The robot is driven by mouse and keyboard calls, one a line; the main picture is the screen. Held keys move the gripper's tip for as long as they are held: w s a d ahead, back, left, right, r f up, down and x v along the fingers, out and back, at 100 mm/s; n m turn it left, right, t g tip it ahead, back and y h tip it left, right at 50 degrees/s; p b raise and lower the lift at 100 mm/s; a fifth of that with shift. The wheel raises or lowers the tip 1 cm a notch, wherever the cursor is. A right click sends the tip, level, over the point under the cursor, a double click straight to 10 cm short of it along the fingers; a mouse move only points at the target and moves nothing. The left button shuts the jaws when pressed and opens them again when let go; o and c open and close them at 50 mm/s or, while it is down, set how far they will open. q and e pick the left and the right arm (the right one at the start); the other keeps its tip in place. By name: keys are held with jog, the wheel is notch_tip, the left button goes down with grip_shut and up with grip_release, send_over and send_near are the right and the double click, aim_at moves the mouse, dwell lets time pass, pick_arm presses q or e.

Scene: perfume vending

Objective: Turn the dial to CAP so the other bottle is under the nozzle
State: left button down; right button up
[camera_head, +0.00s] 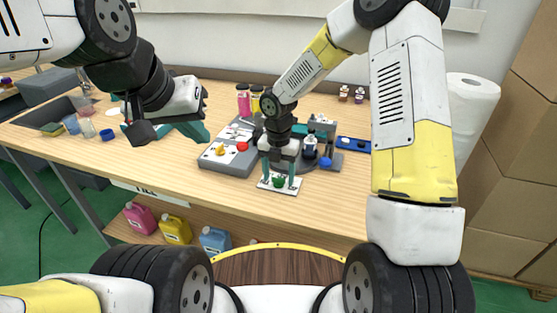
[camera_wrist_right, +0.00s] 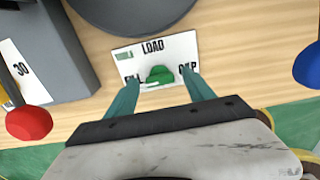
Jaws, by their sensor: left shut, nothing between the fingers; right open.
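The green dial (camera_head: 279,183) sits on a white plate at the table's front edge. In the right wrist view the dial (camera_wrist_right: 160,74) is on the plate (camera_wrist_right: 183,46), marked LOAD at the top, with labels partly covered at the left and right, the right one reading as CAP. I cannot tell which label it points to. My right gripper (camera_head: 280,178) is open, its teal fingers (camera_wrist_right: 160,82) on either side of the dial; contact is unclear. A dark bottle (camera_head: 310,145) stands on the grey turntable (camera_head: 331,164) behind. The nozzle is not clearly visible. My left gripper (camera_head: 196,131) is shut and empty above the table at left.
A grey panel (camera_head: 222,163) with red (camera_head: 242,146) and yellow knobs stands left of the dial. A blue tray (camera_head: 353,144) lies right of the turntable. Pink and yellow bottles stand behind. Small jars and a grey bin are at far left. The front table strip is clear.

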grip_shut()
